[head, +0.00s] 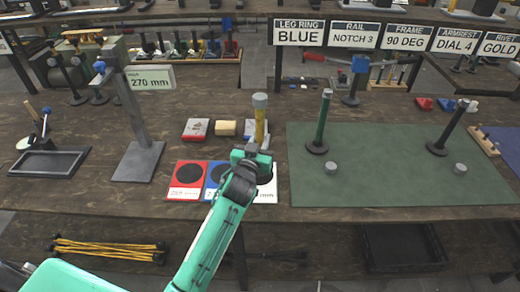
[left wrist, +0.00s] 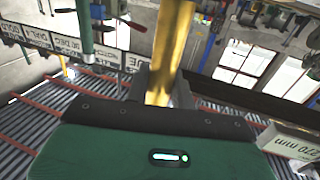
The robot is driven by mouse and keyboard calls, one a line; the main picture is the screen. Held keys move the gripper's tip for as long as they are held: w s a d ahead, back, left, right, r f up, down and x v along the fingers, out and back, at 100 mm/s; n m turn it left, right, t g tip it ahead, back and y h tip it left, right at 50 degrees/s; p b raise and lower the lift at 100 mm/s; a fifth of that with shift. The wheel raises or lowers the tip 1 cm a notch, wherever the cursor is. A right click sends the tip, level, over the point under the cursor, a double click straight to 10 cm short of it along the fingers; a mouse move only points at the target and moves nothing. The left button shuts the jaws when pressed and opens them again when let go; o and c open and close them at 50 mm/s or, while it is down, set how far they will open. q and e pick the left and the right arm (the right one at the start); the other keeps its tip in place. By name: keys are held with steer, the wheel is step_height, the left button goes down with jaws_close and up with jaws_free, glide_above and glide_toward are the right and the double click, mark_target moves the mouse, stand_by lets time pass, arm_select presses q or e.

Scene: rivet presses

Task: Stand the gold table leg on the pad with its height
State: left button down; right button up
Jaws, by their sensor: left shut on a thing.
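The gold table leg (head: 260,124) stands about upright with a grey cap on top, in the middle of the head view. My left gripper (head: 254,152) is shut around it; the left wrist view shows the gold shaft (left wrist: 170,45) between the fingers (left wrist: 162,92). Below are a red pad (head: 173,181), a blue pad (head: 209,192) and a white pad (head: 268,192), each with a label. My gripper covers part of the white pad and the leg's lower end, so I cannot tell whether it touches a pad. A gauge sign (head: 150,78) reads 270 mm. My right gripper is out of view.
The grey height gauge (head: 139,160) stands left of the pads. A green mat (head: 390,180) on the right bears a dark green leg (head: 322,122) and another leg. Small red, wooden and blue-grey blocks (head: 226,128) lie behind the pads. A black tray (head: 48,164) lies far left.

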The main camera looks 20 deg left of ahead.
arm_select(q)
step_height(320, 180, down, 3)
steer(key=shift+r, duration=0.1)
steer(key=shift+f, duration=0.4)
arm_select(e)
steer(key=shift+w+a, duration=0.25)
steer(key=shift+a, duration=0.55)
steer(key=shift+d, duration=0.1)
arm_select(q)
steer(key=c, duration=1.2)
jaws_free()
steer(key=shift+f, duration=0.15)
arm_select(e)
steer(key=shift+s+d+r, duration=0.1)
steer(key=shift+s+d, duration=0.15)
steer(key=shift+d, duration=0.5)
